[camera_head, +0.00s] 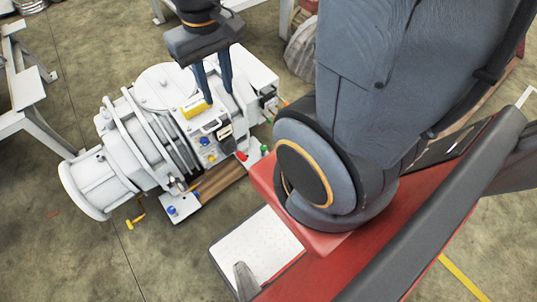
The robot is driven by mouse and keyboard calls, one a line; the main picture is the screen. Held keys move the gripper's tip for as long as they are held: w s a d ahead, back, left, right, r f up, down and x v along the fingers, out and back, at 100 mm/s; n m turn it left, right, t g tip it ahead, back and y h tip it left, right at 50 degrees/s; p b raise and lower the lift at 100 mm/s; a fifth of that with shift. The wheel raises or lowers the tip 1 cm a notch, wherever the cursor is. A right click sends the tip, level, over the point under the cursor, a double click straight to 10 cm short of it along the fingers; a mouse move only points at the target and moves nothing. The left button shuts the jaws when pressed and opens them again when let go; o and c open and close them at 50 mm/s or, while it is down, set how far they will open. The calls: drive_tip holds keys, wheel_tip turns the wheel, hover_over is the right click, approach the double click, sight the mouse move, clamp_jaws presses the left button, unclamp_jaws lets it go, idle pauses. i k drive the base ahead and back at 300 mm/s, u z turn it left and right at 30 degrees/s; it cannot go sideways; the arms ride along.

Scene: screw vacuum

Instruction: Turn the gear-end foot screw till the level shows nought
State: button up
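A white screw vacuum pump (152,92) stands on the floor left of centre, with a round flange (84,188) at its left end. A blue screw-like part (171,210) sits on its near foot plate. Red (242,156) and green (264,150) parts show near the other end; I cannot tell which is the gear-end foot screw. A small yellow block (194,107) lies on the pump top; I cannot tell if it is the level, and no reading is legible. My gripper (218,97) points down over the pump, its two fingers apart with nothing visible between them.
A dark display box (224,132) and coloured knobs sit on the pump's near side. A wooden beam (220,178) lies along its base. A small yellow tool (135,221) lies on the floor. Pale metal frames (24,92) stand at left. The floor at lower left is mostly clear.

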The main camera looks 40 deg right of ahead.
sight(263, 148)
drive_tip(key=k, duration=0.25)
drive_tip(key=z, duration=1.3)
drive_tip(key=i, duration=0.6)
drive_tip(key=u, duration=0.4)
drive_tip(key=k, duration=0.7)
drive_tip(key=u, duration=0.3)
